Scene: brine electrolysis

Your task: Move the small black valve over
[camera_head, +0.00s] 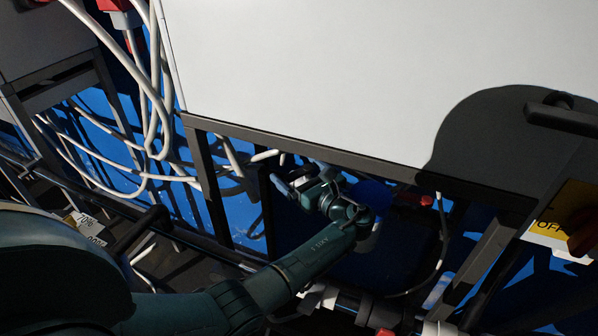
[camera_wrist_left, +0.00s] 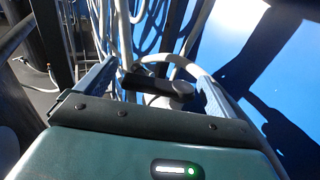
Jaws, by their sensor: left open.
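In the left wrist view a small black valve (camera_wrist_left: 160,86) with a flat lever handle and a rounded grey-black body sits on a pale pipe. It lies between the two spread fingers of my left gripper (camera_wrist_left: 157,74), with visible space on both sides. In the head view my left arm reaches under the white panel, and my left gripper (camera_head: 284,176) is beside a pale pipe end (camera_head: 265,155). It is open and empty. I cannot make out the small valve clearly in the head view. My right gripper is not in view.
A large white panel (camera_head: 320,70) on a dark frame (camera_head: 300,145) overhangs my left gripper. A red handle (camera_head: 427,200) and a yellow OFF label (camera_head: 550,228) are at the right.

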